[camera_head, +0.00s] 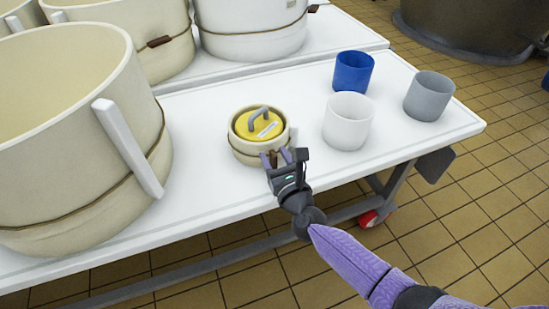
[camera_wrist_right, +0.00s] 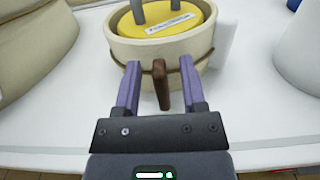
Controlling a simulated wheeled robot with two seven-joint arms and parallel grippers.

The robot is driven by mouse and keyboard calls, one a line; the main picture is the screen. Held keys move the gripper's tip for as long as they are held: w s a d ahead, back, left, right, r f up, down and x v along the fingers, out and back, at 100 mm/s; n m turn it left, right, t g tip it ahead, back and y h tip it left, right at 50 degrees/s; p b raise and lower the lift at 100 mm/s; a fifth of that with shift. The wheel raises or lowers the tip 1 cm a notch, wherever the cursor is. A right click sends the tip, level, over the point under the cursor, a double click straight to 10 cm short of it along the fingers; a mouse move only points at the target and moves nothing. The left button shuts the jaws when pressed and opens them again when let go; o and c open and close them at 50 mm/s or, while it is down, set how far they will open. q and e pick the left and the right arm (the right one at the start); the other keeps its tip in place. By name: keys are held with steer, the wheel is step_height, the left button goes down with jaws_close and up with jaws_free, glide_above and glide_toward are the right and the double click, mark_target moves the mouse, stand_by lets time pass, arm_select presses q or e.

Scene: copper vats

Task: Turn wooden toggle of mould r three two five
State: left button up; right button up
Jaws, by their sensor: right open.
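A small cream mould (camera_head: 246,151) with a yellow lid (camera_head: 258,124) and grey handle stands on the white table. It also shows in the right wrist view (camera_wrist_right: 128,50), with a label (camera_wrist_right: 170,23) on the lid too small to read surely. A brown wooden toggle (camera_wrist_right: 161,84) sits on the cord around its near side. My right gripper (camera_head: 277,156) is at the mould's near side. In the right wrist view its open fingers (camera_wrist_right: 159,78) stand on either side of the toggle, with gaps visible on both sides. My left gripper is not in view.
A large cream mould (camera_head: 70,130) stands close on the left. A white cup (camera_head: 347,122), a blue cup (camera_head: 353,73) and a grey cup (camera_head: 429,97) stand to the right. The white table (camera_head: 220,205) is clear in front of the small mould.

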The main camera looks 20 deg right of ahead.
jaws_close()
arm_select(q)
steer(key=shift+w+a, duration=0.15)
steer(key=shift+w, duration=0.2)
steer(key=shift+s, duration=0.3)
